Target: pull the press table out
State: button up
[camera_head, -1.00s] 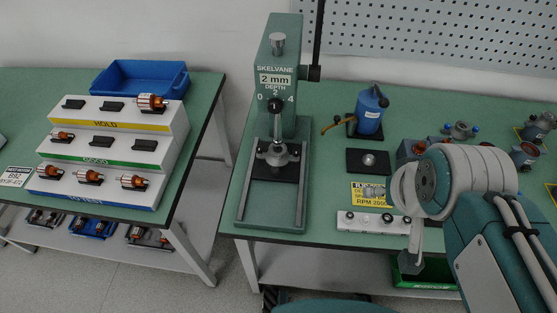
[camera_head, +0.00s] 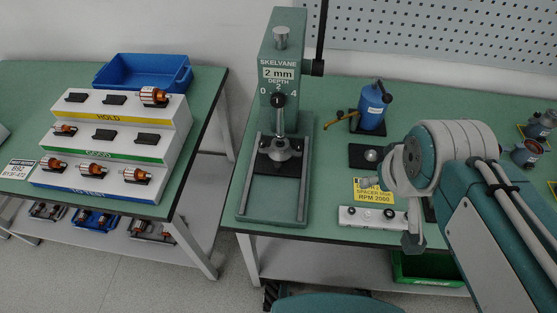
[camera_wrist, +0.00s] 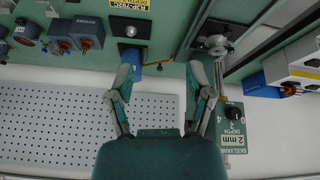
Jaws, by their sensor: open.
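The green press (camera_head: 283,75) stands near the left end of the right bench, its panel reading "2 mm DEPTH". Its press table (camera_head: 279,165), a dark plate with a silver fixture on top, sits at the back between two grey rails, under the ram. The rails' front stretch is empty. In the wrist view the press (camera_wrist: 233,130) is upside down at the right, with the silver fixture (camera_wrist: 215,43) above it. My gripper (camera_wrist: 162,75) is open and empty, its fingers apart, left of the press in that view. In the head view my arm is right of the press, apart from it.
A blue bottle (camera_head: 371,108) and a dark pad with a silver knob (camera_head: 371,156) stand right of the press. A white strip (camera_head: 372,217) lies at the bench's front edge. A stepped rack (camera_head: 110,145) stands on the left bench, across a gap.

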jog(key=w+a+f+n+g, duration=0.2)
jog(key=w+a+f+n, duration=0.1)
jog(key=w+a+n, duration=0.35)
jog(key=n+h, duration=0.2)
jog(key=n, duration=1.1)
send_near(277, 164)
jog(key=s, duration=0.5)
jog(key=a+f+n, duration=0.1)
jog(key=a+f, duration=0.1)
jog(key=a+f+n+h, duration=0.1)
jog(key=a+f+n, duration=0.1)
jog(key=a, duration=0.1)
jog(key=s+a+f+n, duration=0.1)
jog(key=a+f+n, duration=0.1)
jog(key=a+f, duration=0.1)
jog(key=shift+s, duration=0.1)
jog(key=w+d, duration=0.8)
jog(key=d, duration=0.1)
jog(key=shift+w, duration=0.15)
jog(key=shift+x, duration=1.15)
jog(key=shift+f, duration=0.35)
grip_shut()
